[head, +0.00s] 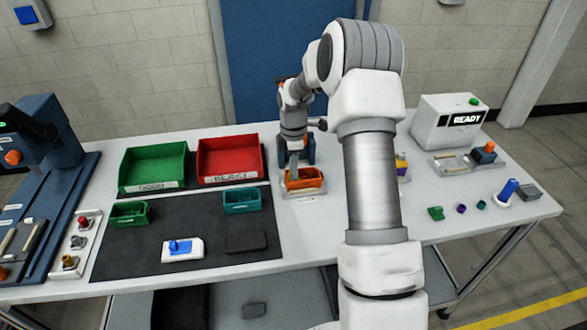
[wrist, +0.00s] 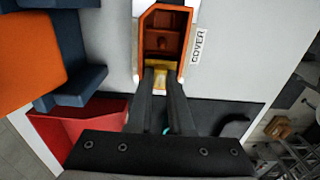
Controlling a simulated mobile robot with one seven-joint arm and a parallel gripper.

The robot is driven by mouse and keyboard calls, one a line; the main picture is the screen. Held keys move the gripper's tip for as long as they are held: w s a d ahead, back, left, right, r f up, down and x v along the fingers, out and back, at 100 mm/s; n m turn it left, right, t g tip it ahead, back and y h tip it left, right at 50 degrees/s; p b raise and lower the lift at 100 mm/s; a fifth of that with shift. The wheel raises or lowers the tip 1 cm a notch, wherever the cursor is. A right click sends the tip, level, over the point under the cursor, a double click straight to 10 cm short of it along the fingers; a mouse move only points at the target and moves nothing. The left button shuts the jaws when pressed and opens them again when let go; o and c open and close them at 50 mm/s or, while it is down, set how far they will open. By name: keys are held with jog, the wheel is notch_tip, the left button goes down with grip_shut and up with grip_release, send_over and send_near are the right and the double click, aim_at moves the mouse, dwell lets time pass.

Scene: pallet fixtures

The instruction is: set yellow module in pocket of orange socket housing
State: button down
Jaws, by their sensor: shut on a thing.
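The orange socket housing (head: 310,184) sits on a pale plate on the table, left of my forearm. In the wrist view the housing (wrist: 148,20) is an open box with inner walls and a round feature inside. My gripper (wrist: 160,78) is shut on the yellow module (wrist: 158,74), whose yellow top shows between the fingertips at the housing's lower end. I cannot tell how deep the module sits or whether it touches the housing. In the head view my gripper (head: 294,166) points down at the housing's left part, and the module is hidden there.
A red bin (head: 229,160) and a green bin (head: 153,168) stand to the left behind a dark mat (head: 200,267) with small trays. A READY box (head: 447,122) stands at the right. A label reading COVER (wrist: 199,47) lies beside the housing.

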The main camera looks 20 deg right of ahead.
jog(key=shift+f+b, duration=0.5)
jog(key=shift+f, duration=0.3)
dwell(0.4)
jog(key=c, duration=1.1)
grip_release()
jog(key=shift+c, duration=0.2)
jog(key=shift+r, duration=0.15)
jog(key=shift+r+p, duration=0.9)
jog(key=shift+r, duration=0.3)
jog(key=o, duration=0.6)
jog(key=shift+c, duration=0.2)
